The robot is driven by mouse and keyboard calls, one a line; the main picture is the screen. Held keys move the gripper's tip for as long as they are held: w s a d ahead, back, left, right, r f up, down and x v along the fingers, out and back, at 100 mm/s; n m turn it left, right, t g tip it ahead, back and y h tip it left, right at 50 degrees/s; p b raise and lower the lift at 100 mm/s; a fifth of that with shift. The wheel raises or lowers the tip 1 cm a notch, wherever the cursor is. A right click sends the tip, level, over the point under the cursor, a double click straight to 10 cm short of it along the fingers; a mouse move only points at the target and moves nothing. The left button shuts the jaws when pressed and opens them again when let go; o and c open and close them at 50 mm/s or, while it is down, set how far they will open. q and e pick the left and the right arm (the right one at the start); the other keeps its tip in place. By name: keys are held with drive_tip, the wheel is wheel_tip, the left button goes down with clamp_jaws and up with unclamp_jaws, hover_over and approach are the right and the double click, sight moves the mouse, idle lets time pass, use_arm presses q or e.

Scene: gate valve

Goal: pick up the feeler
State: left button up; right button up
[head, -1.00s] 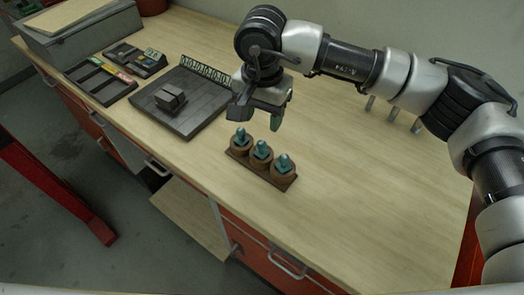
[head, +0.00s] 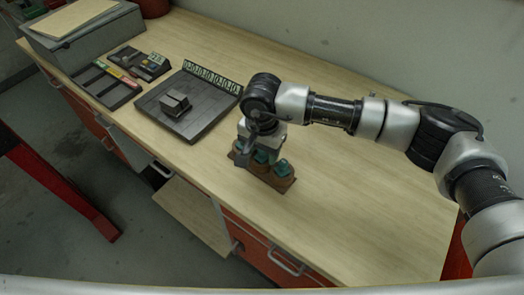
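Three teal-topped pieces stand in a dark wooden rack (head: 290,185) near the front of the bench. The right-hand teal piece (head: 281,168) shows clearly. The other two are partly hidden by my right gripper. I cannot tell for sure which object is the feeler. My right gripper (head: 257,158) points down over the left and middle pieces. Its fingers look spread apart, close to the teal tops; I cannot tell whether they touch. My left gripper is not in view.
A dark plate (head: 190,118) with a grey block (head: 175,104) and a row of numbered tags (head: 212,78) lies left of the rack. Trays with coloured parts (head: 120,75) and a grey box (head: 85,35) lie farther left. The bench (head: 350,200) right of the rack is clear.

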drive_tip(key=c, duration=0.8)
drive_tip(key=shift+r, duration=0.15)
